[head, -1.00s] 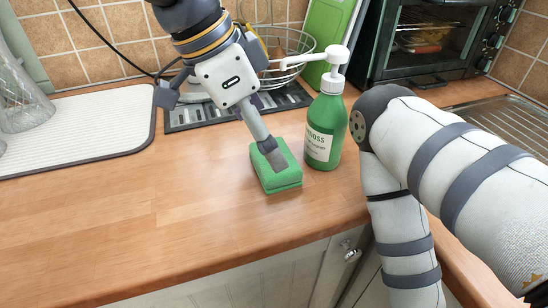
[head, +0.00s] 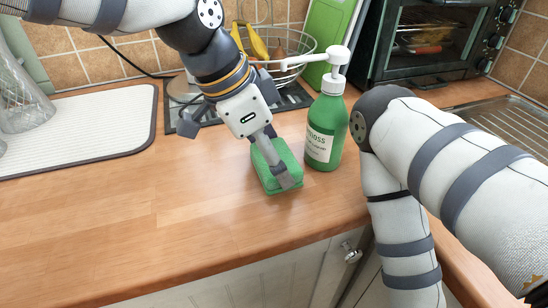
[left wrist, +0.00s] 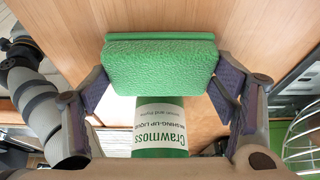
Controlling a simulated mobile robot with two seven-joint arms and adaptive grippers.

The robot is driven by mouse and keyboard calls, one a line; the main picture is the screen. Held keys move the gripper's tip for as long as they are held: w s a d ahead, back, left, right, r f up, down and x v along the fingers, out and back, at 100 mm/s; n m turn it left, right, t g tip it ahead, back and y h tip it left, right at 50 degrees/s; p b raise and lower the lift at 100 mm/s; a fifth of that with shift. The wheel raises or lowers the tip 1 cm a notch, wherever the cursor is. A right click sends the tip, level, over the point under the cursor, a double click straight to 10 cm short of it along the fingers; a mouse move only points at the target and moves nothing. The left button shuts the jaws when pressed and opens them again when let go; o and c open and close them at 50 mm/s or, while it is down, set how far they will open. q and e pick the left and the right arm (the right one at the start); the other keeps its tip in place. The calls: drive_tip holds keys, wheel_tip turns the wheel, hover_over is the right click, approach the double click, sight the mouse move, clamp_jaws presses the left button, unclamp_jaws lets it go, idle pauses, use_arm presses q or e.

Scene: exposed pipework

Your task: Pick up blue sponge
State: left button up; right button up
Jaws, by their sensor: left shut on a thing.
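The sponge (head: 292,156) in view is green, not blue. It is a block at the counter's front half, just left of a green pump bottle. My left gripper (head: 287,182) reaches down over it and is shut on it. In the left wrist view the sponge (left wrist: 160,65) sits between the two fingers of the left gripper (left wrist: 161,82). I cannot tell whether it is clear of the counter. My right arm is at the right, and its gripper is out of view.
The green washing-up liquid bottle (head: 325,128) stands close beside the sponge; its white spout points left over the gripper. A wire fruit basket (head: 297,44), a hob (head: 188,122) and a toaster oven (head: 430,40) are behind. A white drying mat (head: 80,128) is left. The front-left counter is clear.

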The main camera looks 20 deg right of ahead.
use_arm(q)
drive_tip(key=shift+r, duration=0.5)
drive_tip(key=s+r, duration=0.1)
drive_tip(key=r, duration=0.1)
drive_tip(key=s+a+r, duration=0.1)
drive_tip(key=r, duration=0.2)
drive_tip(key=s+a+r+p, duration=0.1)
drive_tip(key=s+r, duration=0.1)
drive_tip(key=r, duration=0.1)
drive_tip(key=s+a+r, duration=0.4)
drive_tip(key=s, duration=0.4)
drive_tip(key=shift+s+a, duration=0.25)
drive_tip(key=o, duration=0.4)
drive_tip(key=c, duration=0.5)
drive_tip(key=shift+w+f, duration=0.1)
use_arm(e)
drive_tip(key=shift+w+r+t, duration=0.5)
drive_tip(key=shift+w+r, duration=0.4)
drive_tip(key=shift+r, duration=0.05)
